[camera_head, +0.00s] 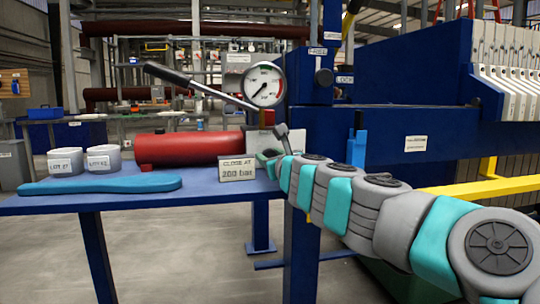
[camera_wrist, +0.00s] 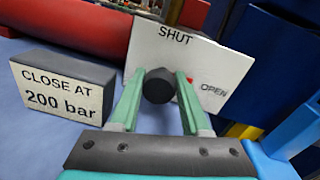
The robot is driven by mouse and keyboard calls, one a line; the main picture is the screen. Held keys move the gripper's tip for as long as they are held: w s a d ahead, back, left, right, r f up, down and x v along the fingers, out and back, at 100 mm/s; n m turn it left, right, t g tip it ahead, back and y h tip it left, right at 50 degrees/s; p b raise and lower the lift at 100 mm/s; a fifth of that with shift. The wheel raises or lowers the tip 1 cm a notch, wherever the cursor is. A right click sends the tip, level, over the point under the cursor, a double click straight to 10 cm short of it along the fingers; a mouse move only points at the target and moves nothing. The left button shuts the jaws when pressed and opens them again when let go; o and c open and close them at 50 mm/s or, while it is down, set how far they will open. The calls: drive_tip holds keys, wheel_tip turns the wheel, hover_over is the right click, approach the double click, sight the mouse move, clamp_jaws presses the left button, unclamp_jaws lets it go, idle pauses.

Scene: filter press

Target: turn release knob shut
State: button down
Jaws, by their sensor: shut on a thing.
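The release knob (camera_wrist: 159,86) is dark and round, in front of a white plate (camera_wrist: 206,58) marked SHUT at the top and OPEN at the right. A small red mark (camera_wrist: 189,80) shows on the plate beside the knob. My gripper (camera_wrist: 160,88) is shut on the knob, one green finger on each side. In the head view, my gripper (camera_head: 268,160) is at the right end of the red cylinder (camera_head: 190,149), and my own arm and the sign hide the knob there. The knob's pointing direction cannot be told.
A sign (camera_head: 237,170) reading "CLOSE AT 200 bar" stands close left of my gripper. A pressure gauge (camera_head: 264,85) and a pump lever (camera_head: 200,86) are above the cylinder.

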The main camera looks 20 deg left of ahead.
drive_tip(key=n+p, duration=0.2)
drive_tip(key=n, duration=0.1)
drive_tip(key=shift+r, duration=0.1)
drive_tip(key=n+h+p, duration=0.1)
drive_tip(key=n+p, duration=0.2)
drive_tip(key=n, duration=0.2)
drive_tip(key=shift+a+n, duration=0.1)
drive_tip(key=shift+n, duration=0.2)
drive_tip(key=n+p, duration=0.2)
drive_tip(key=n, duration=0.2)
drive_tip(key=shift+f+h, duration=0.2)
drive_tip(key=shift+h, duration=0.2)
drive_tip(key=shift+f+n+p, duration=0.2)
drive_tip(key=shift+n+p, duration=0.15)
drive_tip(key=shift+n, duration=1.35)
drive_tip(key=shift+s, duration=0.1)
drive_tip(key=c, duration=0.7)
unclamp_jaws()
drive_tip(key=shift+h, duration=0.3)
drive_tip(key=shift+r, duration=0.1)
drive_tip(key=shift+s, duration=0.1)
